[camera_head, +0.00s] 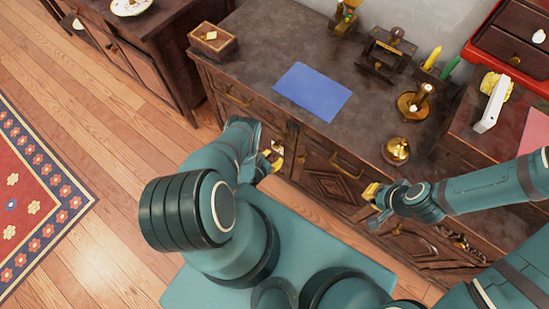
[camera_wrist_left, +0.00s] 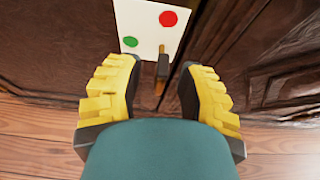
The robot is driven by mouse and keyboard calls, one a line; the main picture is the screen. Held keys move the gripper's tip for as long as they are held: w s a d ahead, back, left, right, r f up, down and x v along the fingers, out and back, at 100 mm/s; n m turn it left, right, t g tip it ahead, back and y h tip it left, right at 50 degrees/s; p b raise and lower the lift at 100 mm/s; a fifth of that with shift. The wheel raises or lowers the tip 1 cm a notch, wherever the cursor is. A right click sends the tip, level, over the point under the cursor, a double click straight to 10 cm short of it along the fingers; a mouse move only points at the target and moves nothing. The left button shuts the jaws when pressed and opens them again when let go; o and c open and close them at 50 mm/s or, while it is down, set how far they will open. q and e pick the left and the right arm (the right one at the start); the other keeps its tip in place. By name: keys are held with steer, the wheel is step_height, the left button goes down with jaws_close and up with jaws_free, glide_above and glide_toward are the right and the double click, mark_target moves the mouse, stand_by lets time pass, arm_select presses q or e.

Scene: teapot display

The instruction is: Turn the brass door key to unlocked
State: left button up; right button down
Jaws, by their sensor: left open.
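In the left wrist view, a white plate (camera_wrist_left: 148,30) with a red dot at its upper right and a green dot at its lower left is on the dark wooden cabinet front. The key (camera_wrist_left: 162,65) is at the plate's lower right edge, dark with a brass-coloured lower part, and looks upright. My left gripper (camera_wrist_left: 157,82) is open, its yellow fingers on either side of the key with gaps on both sides. In the head view my left gripper (camera_head: 274,154) is at the cabinet front, and the key cannot be made out. My right gripper (camera_head: 372,202) is further right, near the cabinet front.
The cabinet top (camera_head: 260,45) carries a blue sheet (camera_head: 312,91), a small wooden box (camera_head: 212,41), a brass candle holder (camera_head: 414,103) and a round brass pot (camera_head: 396,150). A white device (camera_head: 491,105) stands at the right. Open wooden floor (camera_head: 110,150) lies to the left.

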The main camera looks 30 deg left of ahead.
arm_select(q)
steer(key=shift+w+f, duration=0.15)
steer(key=shift+w, duration=0.25)
jaws_close()
steer(key=shift+a+n, duration=0.2)
steer(key=shift+n, duration=0.3)
steer(key=shift+n+h, duration=1.5)
steer(key=shift+n, duration=0.4)
steer(key=shift+d, duration=0.1)
